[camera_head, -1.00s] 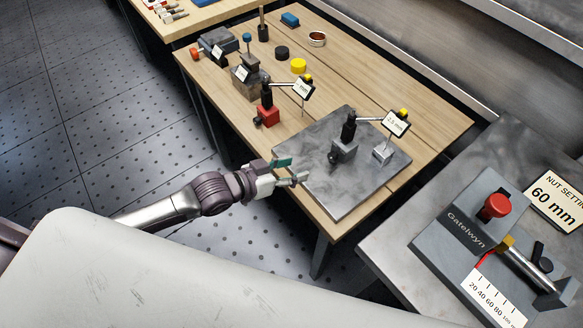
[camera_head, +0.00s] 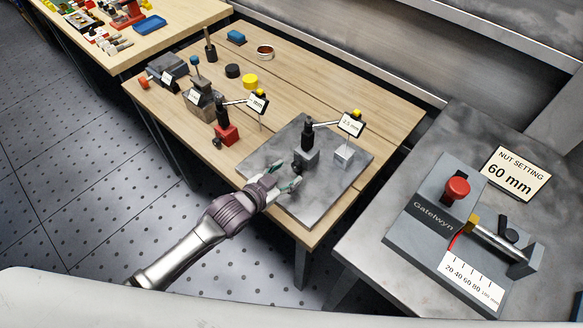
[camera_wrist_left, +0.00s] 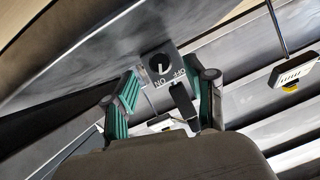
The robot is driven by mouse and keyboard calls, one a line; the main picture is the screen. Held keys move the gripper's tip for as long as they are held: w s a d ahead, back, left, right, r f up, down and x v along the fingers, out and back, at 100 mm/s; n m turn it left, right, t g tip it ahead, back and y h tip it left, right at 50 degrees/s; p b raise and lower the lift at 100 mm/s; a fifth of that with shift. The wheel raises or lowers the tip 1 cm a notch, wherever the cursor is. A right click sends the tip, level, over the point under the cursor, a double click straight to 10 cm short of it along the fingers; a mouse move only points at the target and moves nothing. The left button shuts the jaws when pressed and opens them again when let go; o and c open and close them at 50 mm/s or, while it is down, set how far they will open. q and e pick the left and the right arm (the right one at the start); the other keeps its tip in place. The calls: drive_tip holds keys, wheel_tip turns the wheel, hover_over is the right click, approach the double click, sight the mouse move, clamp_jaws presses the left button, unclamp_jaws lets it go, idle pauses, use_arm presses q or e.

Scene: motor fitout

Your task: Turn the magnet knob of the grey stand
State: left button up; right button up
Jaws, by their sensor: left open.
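The grey stand (camera_head: 307,158) is upright on the grey metal plate, with a black post and an arm holding a labelled dial. Its black magnet knob (camera_wrist_left: 159,66) shows in the left wrist view on a grey face with ON and OFF lettering. My left gripper (camera_head: 291,177) is at the near left of the stand, over the plate. Its fingers, with green pads, are spread apart with nothing between them. In the left wrist view the gripper (camera_wrist_left: 165,92) points toward the knob, which lies beyond the fingertips. My right gripper is out of view.
A red stand (camera_head: 228,134) is farther left on the wooden table, and a small grey block (camera_head: 344,155) is right of the grey stand. The plate (camera_head: 300,207) has bare room in front. A Gatelwyn fixture (camera_head: 433,226) stands on the right-hand bench.

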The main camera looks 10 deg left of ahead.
sight(295, 168)
use_arm(q)
drive_tip(key=shift+x, duration=1.6)
